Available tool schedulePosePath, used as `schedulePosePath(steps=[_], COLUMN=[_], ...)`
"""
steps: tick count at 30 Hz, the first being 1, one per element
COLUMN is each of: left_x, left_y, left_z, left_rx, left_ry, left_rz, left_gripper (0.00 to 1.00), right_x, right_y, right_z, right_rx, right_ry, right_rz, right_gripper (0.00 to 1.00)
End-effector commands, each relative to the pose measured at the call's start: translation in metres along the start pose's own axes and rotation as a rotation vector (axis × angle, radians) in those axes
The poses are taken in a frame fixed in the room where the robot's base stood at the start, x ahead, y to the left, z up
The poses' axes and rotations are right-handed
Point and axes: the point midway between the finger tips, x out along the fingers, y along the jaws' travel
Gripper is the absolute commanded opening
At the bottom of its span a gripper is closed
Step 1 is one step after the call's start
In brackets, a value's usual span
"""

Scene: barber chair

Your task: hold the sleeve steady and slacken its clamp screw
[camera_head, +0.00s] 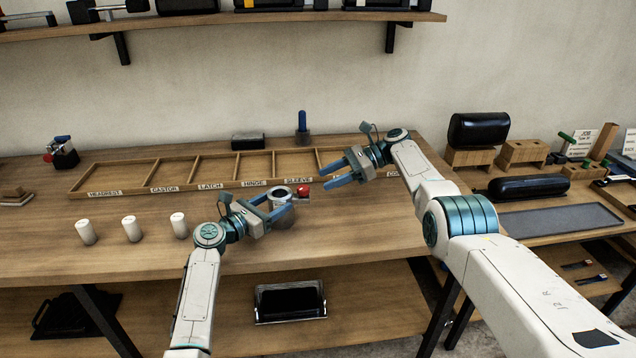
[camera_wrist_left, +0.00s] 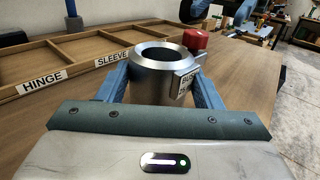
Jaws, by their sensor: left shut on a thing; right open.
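The sleeve (camera_head: 281,193) is a short silver metal cylinder with an open bore, standing on the bench in front of the divided tray. It also shows upright in the left wrist view (camera_wrist_left: 160,80). Its clamp screw has a red knob (camera_head: 303,191), which shows at the sleeve's upper right in the left wrist view (camera_wrist_left: 195,41). My left gripper (camera_head: 275,208) is shut on the sleeve, with blue fingers on both sides of it. My right gripper (camera_head: 328,178) is open and empty, its blue fingers pointing left, just right of the red knob and apart from it.
The wooden tray (camera_head: 152,190) has labelled compartments, including hinge and sleeve. Several white cylinders (camera_head: 131,228) stand at the front left. A blue-handled tool (camera_head: 302,124) stands upright behind the tray. A black cushion (camera_head: 528,187) lies at right. The bench between the white cylinders and my left gripper is narrow.

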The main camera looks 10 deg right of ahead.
Motion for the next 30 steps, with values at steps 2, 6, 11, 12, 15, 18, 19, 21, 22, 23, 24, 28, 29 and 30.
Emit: schedulePosePath(steps=[2, 6, 11, 12, 15, 18, 19, 21, 22, 23, 24, 28, 29, 30], left_x=[0.000, 0.000, 0.000, 0.000, 0.000, 0.000, 0.000, 0.000, 0.000, 0.000, 0.000, 0.000, 0.000, 0.000], left_y=[0.000, 0.000, 0.000, 0.000, 0.000, 0.000, 0.000, 0.000, 0.000, 0.000, 0.000, 0.000, 0.000, 0.000], left_z=[0.000, -0.001, -0.001, -0.001, -0.001, -0.001, -0.001, -0.001, -0.001, -0.001, -0.001, -0.001, -0.001, -0.001], left_rx=[-0.001, -0.001, -0.001, -0.001, -0.001, -0.001, -0.001, -0.001, -0.001, -0.001, -0.001, -0.001, -0.001, -0.001], left_ry=[0.000, 0.000, 0.001, 0.001, 0.001, 0.001, 0.001, 0.001, 0.001, 0.001, 0.001, 0.001, 0.001, 0.001], left_rz=[-0.001, -0.001, -0.001, -0.001, -0.001, -0.001, -0.001, -0.001, -0.001, -0.001, -0.001, -0.001, -0.001, -0.001], left_gripper=[0.27, 0.27, 0.27, 0.27, 0.27, 0.27, 0.27, 0.27, 0.27, 0.27, 0.27, 0.27, 0.27, 0.27], right_x=[-0.007, -0.009, -0.009, -0.009, -0.007, -0.003, -0.002, 0.001, 0.002, 0.002, 0.002, -0.002, -0.004, -0.007], right_y=[0.000, 0.001, 0.000, 0.000, 0.000, 0.001, 0.001, 0.001, 0.001, 0.001, 0.001, 0.000, 0.000, -0.001], right_z=[0.000, -0.001, 0.000, 0.000, 0.004, 0.013, 0.017, 0.028, 0.033, 0.037, 0.044, 0.066, 0.071, 0.077], right_rx=[0.001, 0.001, 0.001, 0.000, -0.005, -0.016, -0.021, -0.029, -0.032, -0.033, -0.035, -0.030, -0.027, -0.023], right_ry=[0.000, -0.001, -0.001, 0.000, 0.019, 0.088, 0.120, 0.211, 0.254, 0.300, 0.361, 0.544, 0.581, 0.625], right_rz=[0.000, 0.001, 0.001, 0.001, 0.009, 0.033, 0.042, 0.061, 0.069, 0.074, 0.076, 0.064, 0.058, 0.048], right_gripper=[0.50, 0.50, 0.50, 0.50, 0.50, 0.50, 0.50, 0.50, 0.50, 0.50, 0.50, 0.50, 0.50, 0.50])
